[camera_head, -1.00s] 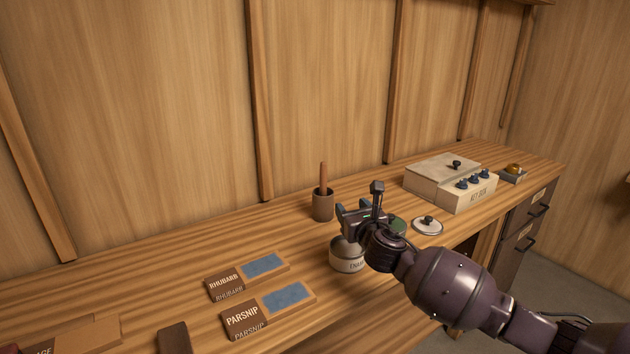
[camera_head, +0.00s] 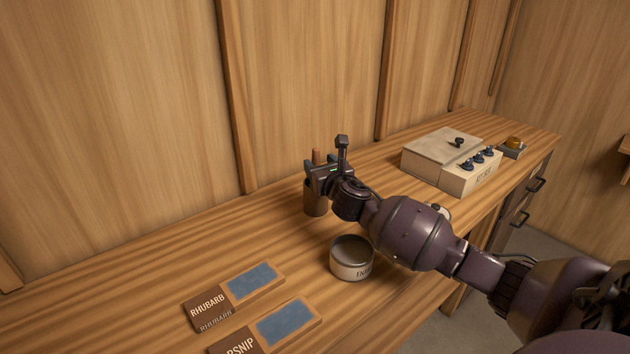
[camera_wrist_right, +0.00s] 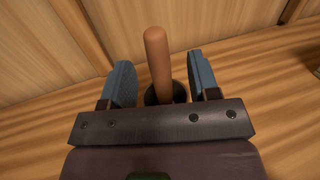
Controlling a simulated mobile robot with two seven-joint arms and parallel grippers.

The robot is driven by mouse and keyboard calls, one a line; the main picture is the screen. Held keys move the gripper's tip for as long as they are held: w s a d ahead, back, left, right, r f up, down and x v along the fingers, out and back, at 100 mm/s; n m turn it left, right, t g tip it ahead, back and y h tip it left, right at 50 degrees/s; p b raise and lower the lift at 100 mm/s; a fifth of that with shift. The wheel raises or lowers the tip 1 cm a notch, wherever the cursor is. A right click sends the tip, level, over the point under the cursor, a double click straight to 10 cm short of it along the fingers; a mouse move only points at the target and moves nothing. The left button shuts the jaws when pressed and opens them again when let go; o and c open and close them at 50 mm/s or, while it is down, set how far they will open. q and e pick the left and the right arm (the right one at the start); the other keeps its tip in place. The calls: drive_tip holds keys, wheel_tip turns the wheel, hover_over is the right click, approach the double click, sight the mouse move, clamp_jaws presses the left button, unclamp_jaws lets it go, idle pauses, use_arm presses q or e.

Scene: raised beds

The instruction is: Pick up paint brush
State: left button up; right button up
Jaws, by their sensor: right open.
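The paint brush shows as a brown wooden handle (camera_wrist_right: 158,62) standing up from a dark cup (camera_wrist_right: 178,92); its bristles are hidden. In the head view only the handle's tip (camera_head: 316,156) shows above my right gripper (camera_head: 322,167), with the brown cup (camera_head: 315,204) below and partly behind it. In the right wrist view my right gripper (camera_wrist_right: 162,88) is open, with one blue-grey finger on each side of the handle and a gap on both sides. My left gripper is not in view.
An open enamel tin (camera_head: 351,264) stands in front of the cup, below my right arm. Rhubarb (camera_head: 208,308) and parsnip (camera_head: 240,347) cards lie at the front left. A wooden wall (camera_head: 150,110) rises behind the bench.

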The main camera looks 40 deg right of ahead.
drive_tip(key=x, duration=0.3)
drive_tip(key=shift+w+f+b, duration=0.2)
drive_tip(key=shift+w+b, duration=0.15)
drive_tip(key=shift+w, duration=0.3)
drive_tip(key=shift+w+d+r, duration=0.1)
drive_tip(key=shift+w, duration=0.05)
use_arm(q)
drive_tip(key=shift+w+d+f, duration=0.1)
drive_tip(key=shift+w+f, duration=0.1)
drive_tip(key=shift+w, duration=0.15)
use_arm(e)
drive_tip(key=c, duration=1)
drive_tip(key=shift+r, duration=0.1)
